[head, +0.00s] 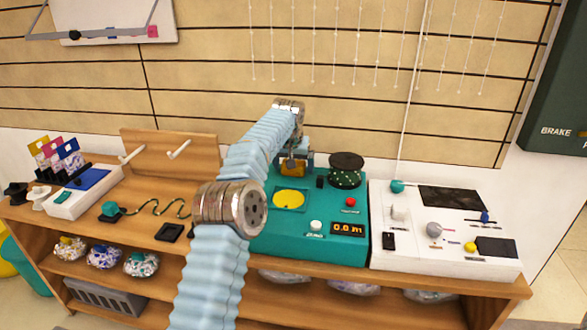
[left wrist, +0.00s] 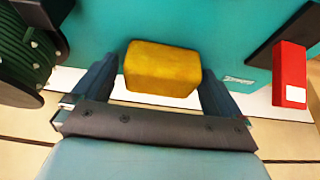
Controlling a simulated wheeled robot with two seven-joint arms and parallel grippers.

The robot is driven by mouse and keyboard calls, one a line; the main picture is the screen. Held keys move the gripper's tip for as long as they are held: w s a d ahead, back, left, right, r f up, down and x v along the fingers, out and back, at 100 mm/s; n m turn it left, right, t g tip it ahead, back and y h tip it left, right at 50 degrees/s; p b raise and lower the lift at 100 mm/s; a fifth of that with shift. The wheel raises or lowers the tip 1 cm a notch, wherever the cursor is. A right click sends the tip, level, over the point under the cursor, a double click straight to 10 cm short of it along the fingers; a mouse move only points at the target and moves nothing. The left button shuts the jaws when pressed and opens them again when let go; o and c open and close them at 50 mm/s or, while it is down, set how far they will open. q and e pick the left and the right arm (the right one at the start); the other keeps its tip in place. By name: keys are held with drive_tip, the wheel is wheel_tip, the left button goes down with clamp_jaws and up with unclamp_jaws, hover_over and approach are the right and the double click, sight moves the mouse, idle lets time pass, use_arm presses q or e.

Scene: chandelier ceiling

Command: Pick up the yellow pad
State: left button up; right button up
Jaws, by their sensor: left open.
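The yellow pad (left wrist: 162,68) is a soft-edged block on the teal console. It sits between the two spread fingers of my left gripper (left wrist: 158,75) in the left wrist view, with small gaps visible at its sides. In the head view the pad (head: 297,168) shows at the back of the console, partly hidden by my left gripper (head: 291,160) just above it. The left gripper is open. I cannot tell how far down its fingers reach beside the pad. My right gripper is in neither view.
The teal console (head: 290,238) carries a yellow disc (head: 289,198), a dark green spool (head: 345,172) and a display (head: 348,229). A red block (left wrist: 289,75) shows at right in the wrist view. A white panel (head: 400,250) with knobs stands at right. My left arm hides part of the bench.

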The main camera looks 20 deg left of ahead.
use_arm(q)
drive_tip(key=c, duration=0.9)
drive_tip(key=shift+r, duration=0.2)
drive_tip(key=shift+r, duration=0.95)
drive_tip(key=s+d+r+b, duration=0.3)
drive_tip(key=s+r+b, duration=0.2)
drive_tip(key=s+r, duration=0.5)
drive_tip(key=shift+s+d+r+b, duration=0.3)
drive_tip(key=shift+s+r, duration=0.1)
drive_tip(key=shift+s, duration=1.45)
